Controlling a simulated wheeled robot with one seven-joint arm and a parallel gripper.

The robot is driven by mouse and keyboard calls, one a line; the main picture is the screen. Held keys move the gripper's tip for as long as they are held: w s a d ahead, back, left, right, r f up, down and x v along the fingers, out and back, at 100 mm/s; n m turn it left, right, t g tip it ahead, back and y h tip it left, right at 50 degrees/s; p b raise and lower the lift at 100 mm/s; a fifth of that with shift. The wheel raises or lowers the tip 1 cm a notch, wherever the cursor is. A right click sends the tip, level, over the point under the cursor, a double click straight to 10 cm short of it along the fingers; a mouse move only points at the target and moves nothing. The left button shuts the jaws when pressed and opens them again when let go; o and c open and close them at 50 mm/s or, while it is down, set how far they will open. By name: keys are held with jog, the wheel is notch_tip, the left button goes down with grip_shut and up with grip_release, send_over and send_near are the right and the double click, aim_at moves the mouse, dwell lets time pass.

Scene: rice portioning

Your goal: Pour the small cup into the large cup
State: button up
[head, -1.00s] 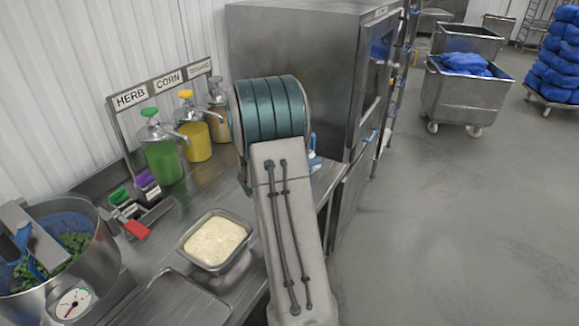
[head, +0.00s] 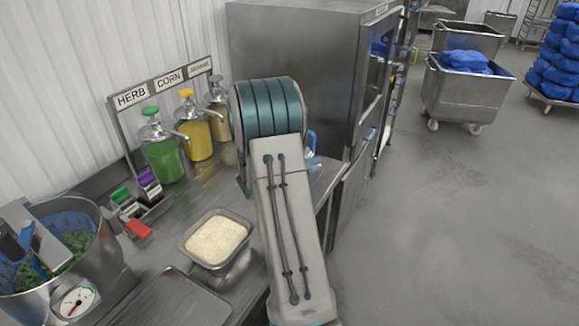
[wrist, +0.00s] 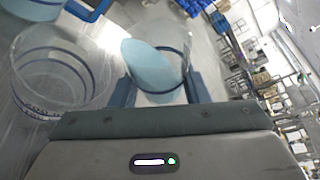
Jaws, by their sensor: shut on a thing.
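In the wrist view, my gripper (wrist: 160,88) is shut on a clear small cup (wrist: 177,40), one blue finger on each side. A flat pale blue surface (wrist: 152,66) shows slanted inside this cup; it looks like liquid. The clear large cup (wrist: 58,75), with a blue band and dark marks low on its wall, stands to the left, beside and apart from the small cup. I cannot tell whether the large cup holds anything. In the head view my arm hides the gripper and most of the area around the cups.
A tray of rice (head: 215,242) stands on the steel counter, left of my arm. Green, yellow and tan pump bottles (head: 163,150) stand behind it. A steel cabinet (head: 290,50) stands behind my arm.

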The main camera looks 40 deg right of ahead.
jog(key=shift+w+r+n+g+h+p, duration=0.1)
jog(key=shift+r+n+g+h+p, duration=0.25)
jog(key=shift+n+p, duration=0.45)
jog(key=shift+r+n+g+h+p, duration=0.25)
jog(key=shift+r+n+h+p, duration=0.1)
jog(key=shift+n+p, duration=0.4)
dwell(1.4)
jog(key=shift+w+a+r+n+h+p, duration=0.15)
jog(key=shift+w+r+n+p, duration=0.05)
jog(key=shift+w+n+p, duration=0.2)
jog(key=shift+w+a+r+n+h+p, duration=0.15)
jog(key=shift+w+n+p, duration=0.1)
jog(key=shift+n+p, duration=0.15)
dwell(0.6)
jog(key=shift+w+a+r+n+h+p, duration=0.15)
jog(key=shift+r+n+h+p, duration=0.15)
jog(key=shift+n+p, duration=0.35)
dwell(0.4)
